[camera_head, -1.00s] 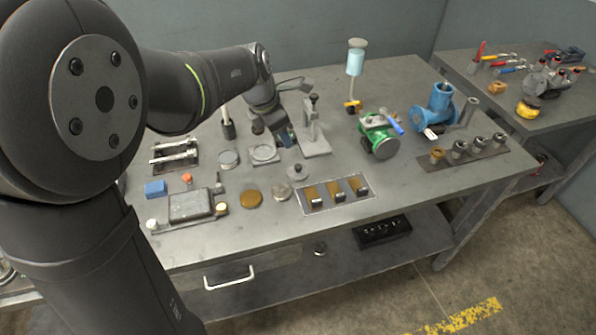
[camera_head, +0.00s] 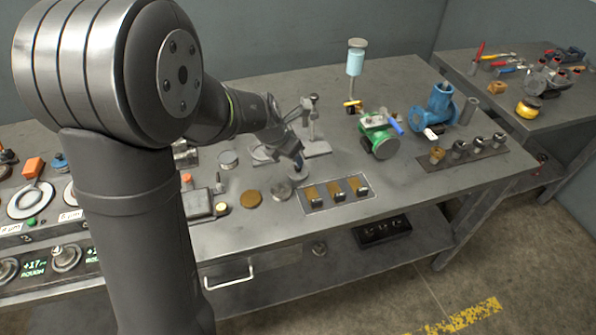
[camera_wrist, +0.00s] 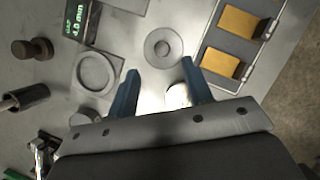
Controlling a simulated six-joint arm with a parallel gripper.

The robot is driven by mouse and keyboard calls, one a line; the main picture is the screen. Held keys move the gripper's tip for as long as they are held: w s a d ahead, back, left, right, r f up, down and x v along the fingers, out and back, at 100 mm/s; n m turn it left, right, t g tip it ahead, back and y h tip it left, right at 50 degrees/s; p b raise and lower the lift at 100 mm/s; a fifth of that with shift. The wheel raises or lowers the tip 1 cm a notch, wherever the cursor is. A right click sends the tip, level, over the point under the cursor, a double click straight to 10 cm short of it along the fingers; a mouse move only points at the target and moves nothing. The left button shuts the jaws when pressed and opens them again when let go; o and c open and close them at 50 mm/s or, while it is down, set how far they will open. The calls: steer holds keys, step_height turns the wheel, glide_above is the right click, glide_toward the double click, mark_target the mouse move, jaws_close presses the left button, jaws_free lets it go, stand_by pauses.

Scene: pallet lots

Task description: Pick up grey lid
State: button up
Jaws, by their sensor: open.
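The grey lid (camera_wrist: 163,47) is a round disc with a small central knob, lying flat on the bench in the wrist view. In the head view the lid (camera_head: 298,174) is partly hidden by my gripper. My gripper (camera_wrist: 160,68) is open, its two blue fingers apart and nothing held. Its fingertips are just short of the lid in the wrist view, one to either side of its line. In the head view my gripper (camera_head: 296,160) is low over the bench, close above the lid.
A plate with yellow-brown blocks (camera_wrist: 236,66) lies close right of the lid. A ringed recess (camera_wrist: 97,73) is to the left. A pale cylinder (camera_wrist: 178,96) shows between my fingers. A brown disc (camera_head: 251,199) and grey disc (camera_head: 281,190) lie nearby, and a stand (camera_head: 314,125) rises behind.

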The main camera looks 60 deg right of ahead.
mark_target(296, 168)
steer(key=shift+x, duration=3.1)
steer(key=shift+s, duration=0.15)
jaws_close()
steer(key=shift+r, duration=0.1)
